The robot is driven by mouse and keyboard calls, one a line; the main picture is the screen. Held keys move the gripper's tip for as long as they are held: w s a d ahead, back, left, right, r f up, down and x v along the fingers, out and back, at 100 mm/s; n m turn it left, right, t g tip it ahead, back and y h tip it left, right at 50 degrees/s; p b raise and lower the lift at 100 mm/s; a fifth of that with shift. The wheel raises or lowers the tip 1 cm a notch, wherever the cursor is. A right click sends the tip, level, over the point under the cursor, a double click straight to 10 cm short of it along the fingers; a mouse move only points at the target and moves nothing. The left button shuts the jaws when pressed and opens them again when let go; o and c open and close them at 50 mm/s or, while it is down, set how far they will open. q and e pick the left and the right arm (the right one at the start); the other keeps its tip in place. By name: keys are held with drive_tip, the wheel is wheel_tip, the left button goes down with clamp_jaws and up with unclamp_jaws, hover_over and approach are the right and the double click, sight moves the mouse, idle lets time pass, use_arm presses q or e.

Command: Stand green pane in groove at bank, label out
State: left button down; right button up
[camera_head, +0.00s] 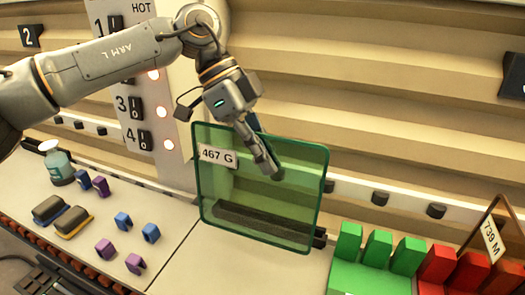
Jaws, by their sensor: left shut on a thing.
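The green pane (290,200) is a see-through green sheet with a dark green rim, upright and slightly tilted in the picture. Its white label "467 G" (217,155) is at its upper left and faces me. My left gripper (263,155) comes down from above and is shut on the pane at its top edge. A dark bar (322,240) shows through the pane's lower part; I cannot tell whether the pane touches it. The green bank (370,279) with several upright green blocks stands to the right, apart from the pane. My right gripper is not in view.
A red bank (470,270) stands at the far right with a brown-framed pane labelled "739 M" (492,240). A numbered panel (140,110) rises behind.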

use_arm(q)
drive_tip(key=w, duration=0.1)
drive_tip(key=w+f+p, duration=0.1)
drive_tip(key=w+d, duration=0.1)
drive_tip(key=w, duration=0.1)
drive_tip(key=shift+d+f, duration=0.1)
drive_tip(key=shift+f, duration=0.1)
drive_tip(key=w+p, duration=0.1)
drive_tip(key=w+d+f, duration=0.1)
drive_tip(key=w, duration=0.1)
drive_tip(key=w+p, duration=0.1)
drive_tip(key=w, duration=0.1)
drive_tip(key=shift+d+f+p, duration=0.3)
drive_tip(key=shift+d+f, duration=0.05)
drive_tip(key=shift+f, duration=0.05)
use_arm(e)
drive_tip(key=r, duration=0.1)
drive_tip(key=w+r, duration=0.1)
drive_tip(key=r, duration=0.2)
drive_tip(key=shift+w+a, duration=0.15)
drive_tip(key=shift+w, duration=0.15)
use_arm(q)
drive_tip(key=shift+w, duration=0.1)
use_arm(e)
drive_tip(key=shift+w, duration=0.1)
use_arm(q)
drive_tip(key=shift+s, duration=0.2)
